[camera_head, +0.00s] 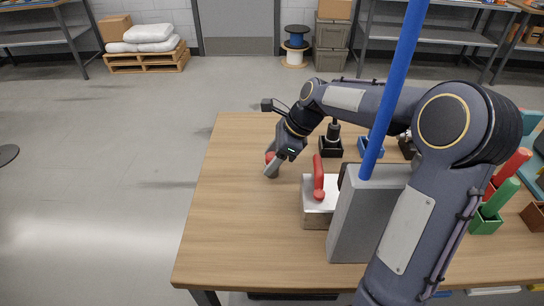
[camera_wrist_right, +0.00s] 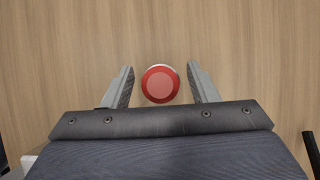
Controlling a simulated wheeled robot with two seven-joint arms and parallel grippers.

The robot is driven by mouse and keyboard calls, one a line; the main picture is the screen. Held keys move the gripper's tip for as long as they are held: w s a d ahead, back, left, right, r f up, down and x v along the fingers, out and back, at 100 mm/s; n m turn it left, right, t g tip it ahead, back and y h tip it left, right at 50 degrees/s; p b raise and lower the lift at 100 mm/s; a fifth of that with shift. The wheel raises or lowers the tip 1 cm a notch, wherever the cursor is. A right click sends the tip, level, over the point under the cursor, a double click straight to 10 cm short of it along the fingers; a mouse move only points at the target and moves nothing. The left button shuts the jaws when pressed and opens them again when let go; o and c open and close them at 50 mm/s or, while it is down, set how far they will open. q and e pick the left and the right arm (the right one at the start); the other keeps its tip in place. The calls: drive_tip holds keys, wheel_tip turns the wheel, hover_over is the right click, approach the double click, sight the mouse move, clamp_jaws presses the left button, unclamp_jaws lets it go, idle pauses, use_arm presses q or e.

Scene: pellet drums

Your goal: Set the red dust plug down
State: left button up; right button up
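The red dust plug (camera_wrist_right: 160,84) shows as a round red cap with a pale rim, over the bare wood tabletop. In the right wrist view it lies between the two grey fingers of my right gripper (camera_wrist_right: 160,72), with a gap on each side. The gripper is open around it and does not hold it. In the head view the plug (camera_head: 269,157) is a small red patch, partly hidden by the right gripper (camera_head: 272,167), low over the left part of the table. The plug appears to rest on the tabletop. My left gripper is not in view.
A box with a red handle (camera_head: 318,216) stands right of the gripper. Beside it is a grey block (camera_head: 360,230) near a tall blue pole (camera_head: 396,85). A black holder (camera_head: 331,149) and a green holder (camera_head: 485,223) stand further right. The table's (camera_head: 230,235) left front is clear.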

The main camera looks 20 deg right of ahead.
drive_tip(key=p+v, duration=0.1)
drive_tip(key=v, duration=1.1)
drive_tip(key=shift+r, duration=0.15)
